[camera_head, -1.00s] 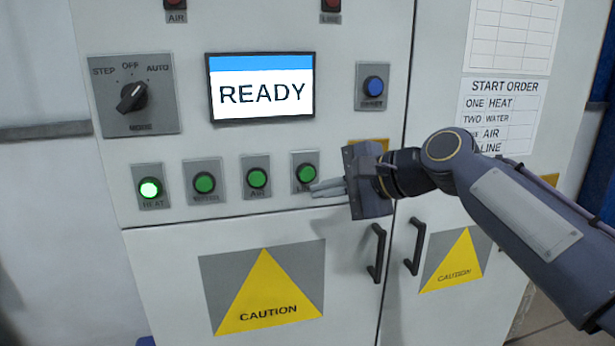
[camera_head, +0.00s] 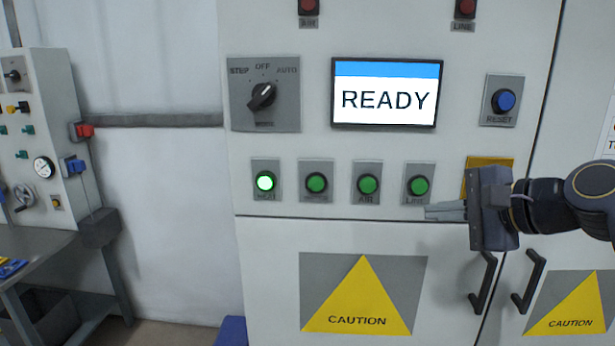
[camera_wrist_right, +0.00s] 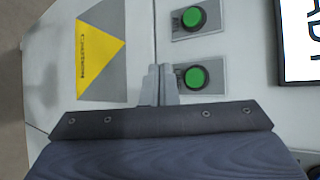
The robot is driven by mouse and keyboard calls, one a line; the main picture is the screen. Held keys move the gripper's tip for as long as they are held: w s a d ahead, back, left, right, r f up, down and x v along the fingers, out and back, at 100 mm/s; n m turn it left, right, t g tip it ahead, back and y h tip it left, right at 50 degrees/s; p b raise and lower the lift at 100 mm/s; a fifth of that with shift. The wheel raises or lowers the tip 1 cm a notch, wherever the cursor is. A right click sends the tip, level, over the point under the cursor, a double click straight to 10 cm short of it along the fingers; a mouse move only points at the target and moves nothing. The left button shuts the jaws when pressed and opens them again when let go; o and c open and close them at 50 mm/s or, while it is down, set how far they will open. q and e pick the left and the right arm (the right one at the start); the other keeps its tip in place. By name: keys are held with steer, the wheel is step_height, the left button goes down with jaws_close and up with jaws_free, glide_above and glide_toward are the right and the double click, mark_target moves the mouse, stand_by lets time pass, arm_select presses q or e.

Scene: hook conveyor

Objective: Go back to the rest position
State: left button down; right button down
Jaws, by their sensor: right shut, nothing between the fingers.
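My right gripper (camera_head: 446,211) is shut and empty in front of the grey control cabinet (camera_head: 285,25), its fingertips pointing left just below the LINE button (camera_head: 418,187). I cannot tell from the head view how far the tips are from the panel. In the right wrist view the shut fingers (camera_wrist_right: 158,72) show beside a green button (camera_wrist_right: 195,77). The WATER button (camera_head: 316,183) and AIR button (camera_head: 367,185) are darker green. The screen (camera_head: 384,98) reads READY. My left gripper does not show.
The mode knob (camera_head: 263,96) sits left of the screen, and the blue RESET button (camera_head: 503,101) right of it. Door handles (camera_head: 483,283) stick out below my right gripper. A second panel (camera_head: 52,135) with a gauge and a bench (camera_head: 35,245) stand at the left.

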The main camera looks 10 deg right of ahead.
steer(key=s+a+f+n+g, duration=0.2)
steer(key=s+f+n, duration=0.3)
steer(key=f, duration=0.4)
steer(key=s+a+f+n+g+h, duration=0.1)
steer(key=s+a+f+n+g, duration=0.1)
steer(key=s+f, duration=0.6)
steer(key=s+a+f+n+g+h, duration=0.1)
steer(key=s+a+f+n+g, duration=0.1)
steer(key=s+f+n, duration=0.4)
step_height(320, 180, down, 5)
steer(key=shift+s+a+n, duration=0.35)
steer(key=shift+a+n, duration=0.45)
steer(key=shift+a, duration=0.05)
stand_by(1.2)
